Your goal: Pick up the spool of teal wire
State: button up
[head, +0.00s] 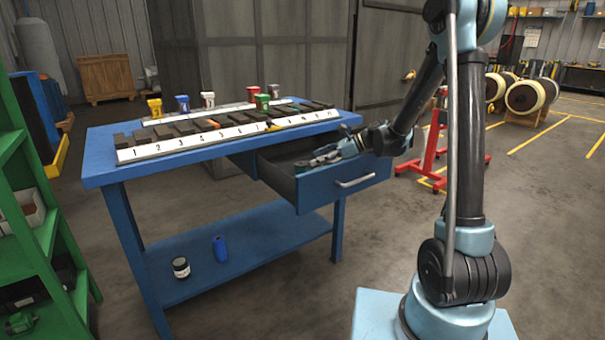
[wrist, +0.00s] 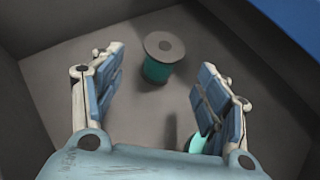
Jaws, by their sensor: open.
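The spool of teal wire (wrist: 157,70) stands upright in the open drawer, with a grey round top flange and a dark centre. In the wrist view it is ahead of my gripper (wrist: 162,84), between the lines of its two spread fingers, with nothing held. I cannot tell its exact depth relative to the fingertips. A second, brighter teal thing (wrist: 198,144) shows beside the right finger, mostly hidden by it.
The drawer (head: 345,183) is pulled out from the blue workbench (head: 105,172), and its walls surround my gripper. A numbered rack (head: 200,140) with dark blocks and several coloured bins stand on top. A blue cylinder (head: 219,249) and a jar (head: 181,267) stand on the lower shelf.

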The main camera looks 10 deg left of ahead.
aim_at(305, 164)
jog(key=shift+a+r+x, duration=0.1)
jog(key=shift+r+x, duration=0.05)
jog(key=shift+x, duration=0.9)
jog(key=shift+a+r+x, duration=0.1)
jog(key=shift+x, duration=0.95)
jog(key=shift+a+r+x, duration=0.1)
jog(key=shift+r+x, duration=0.05)
jog(key=shift+x, duration=0.85)
jog(key=shift+w, duration=0.1)
jog(key=c, duration=1.3)
